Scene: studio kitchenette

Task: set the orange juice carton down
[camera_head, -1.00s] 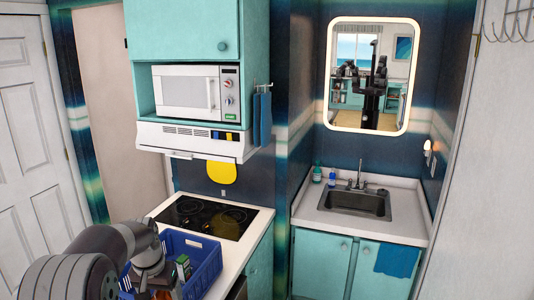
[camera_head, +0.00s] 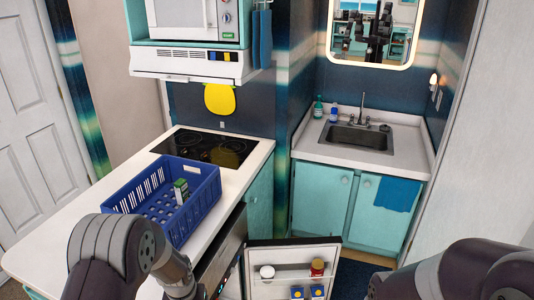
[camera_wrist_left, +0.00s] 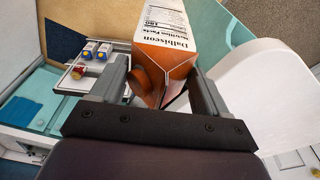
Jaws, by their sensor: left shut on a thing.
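The orange juice carton (camera_wrist_left: 165,60) shows in the left wrist view, with an orange end and a white panel of nutrition text. My left gripper (camera_wrist_left: 160,88) is shut on it, a finger on each side. In the head view my left arm comes in at the bottom left, in front of the counter; its gripper and the carton are out of that picture. My right arm's link shows at the bottom right, its gripper out of view.
A blue crate (camera_head: 205,200) on the white counter (camera_head: 60,240) holds a small green and white carton (camera_head: 181,190). The counter left of the crate is bare.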

